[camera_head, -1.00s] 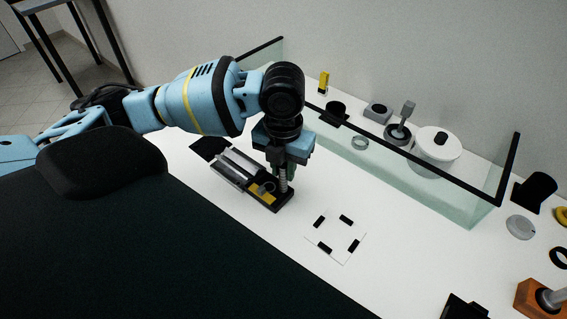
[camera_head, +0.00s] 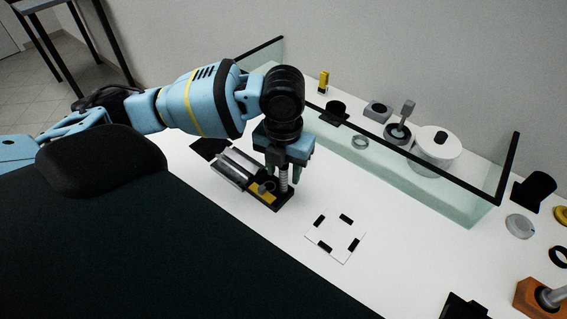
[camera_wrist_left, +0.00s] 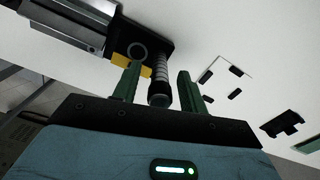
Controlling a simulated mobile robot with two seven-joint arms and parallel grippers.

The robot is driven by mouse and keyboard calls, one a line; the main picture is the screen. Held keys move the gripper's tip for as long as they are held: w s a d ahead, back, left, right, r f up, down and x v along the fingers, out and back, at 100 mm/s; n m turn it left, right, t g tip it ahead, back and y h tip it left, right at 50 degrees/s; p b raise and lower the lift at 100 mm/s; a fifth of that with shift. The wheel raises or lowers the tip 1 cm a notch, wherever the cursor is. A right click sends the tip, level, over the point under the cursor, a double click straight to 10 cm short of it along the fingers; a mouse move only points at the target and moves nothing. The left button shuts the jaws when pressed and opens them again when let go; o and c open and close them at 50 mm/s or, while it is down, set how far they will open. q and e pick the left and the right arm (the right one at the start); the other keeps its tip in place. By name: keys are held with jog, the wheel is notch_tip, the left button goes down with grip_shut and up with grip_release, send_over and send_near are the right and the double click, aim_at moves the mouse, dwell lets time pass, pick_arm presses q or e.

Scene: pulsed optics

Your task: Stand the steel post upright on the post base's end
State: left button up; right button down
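The steel post (camera_head: 283,184), a ribbed grey rod, stands about upright at the right end of the dark post base (camera_head: 279,207). In the wrist view the post (camera_wrist_left: 160,68) also rises from the base's end, with a dark, rounded top nearest the camera. My left gripper (camera_head: 284,175) points down over it. Its green fingers (camera_wrist_left: 158,72) are spread on either side of the post, with a visible gap to each side. The post's upper part is hidden under the gripper in the head view. My right gripper is not in view.
A silver rail-like block (camera_head: 236,169) and a yellow patch (camera_head: 260,191) lie beside the post. A marked white square (camera_head: 336,235) lies to the right. A clear-walled enclosure (camera_head: 400,172) with several optics parts stands behind. An orange-brown block (camera_head: 530,297) is at far right.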

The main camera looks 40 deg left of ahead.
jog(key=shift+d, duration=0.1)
pick_arm(q)
jog(key=shift+r, duration=0.1)
jog(key=shift+r, duration=0.4)
notch_tip(320, 180, up, 7)
jog(key=shift+f+p, duration=0.1)
jog(key=shift+p, duration=0.3)
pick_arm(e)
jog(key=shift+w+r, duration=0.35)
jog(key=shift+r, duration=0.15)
